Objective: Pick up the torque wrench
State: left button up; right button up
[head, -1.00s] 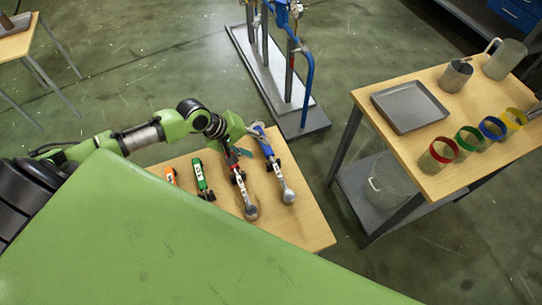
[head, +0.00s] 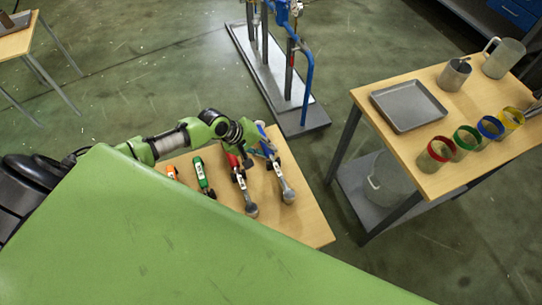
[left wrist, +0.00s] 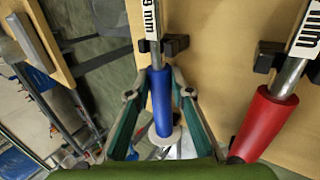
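A blue-handled wrench (head: 284,182) lies rightmost in a row of tools on the small wooden table. It has a silver shaft and a rounded grey head at its near end. My left gripper (head: 263,151) is over its blue handle at the far end. In the left wrist view, the blue handle (left wrist: 160,100) runs between the two fingers of my left gripper (left wrist: 157,92); they are apart, one on each side. The shaft carries a white label, partly cut off, ending in "mm". A red-handled wrench (head: 247,194) lies to its left. My right gripper is out of view.
Green (head: 203,177) and orange (head: 171,172) tools lie further left. Dark holders support the shafts. A grey stand with blue pipe (head: 307,90) rises behind the table. At right, a table (head: 430,185) holds a tray (head: 409,105), mugs and coloured rings.

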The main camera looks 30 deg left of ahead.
pick_arm(q)
jog(key=shift+w+r, duration=0.1)
jog(key=shift+w, duration=0.05)
grip_shut()
jog(key=shift+r+b, duration=0.35)
jog(key=shift+r, duration=0.45)
jog(key=w+d+r+b, duration=0.2)
jog(key=w+r+b, duration=0.3)
jog(key=w+r, duration=0.6)
jog(key=shift+w+d+r+b, duration=0.2)
jog(key=shift+w+b, duration=0.1)
jog(key=shift+w, duration=1.1)
jog(key=shift+o, duration=1.6)
grip_release()
grip_shut()
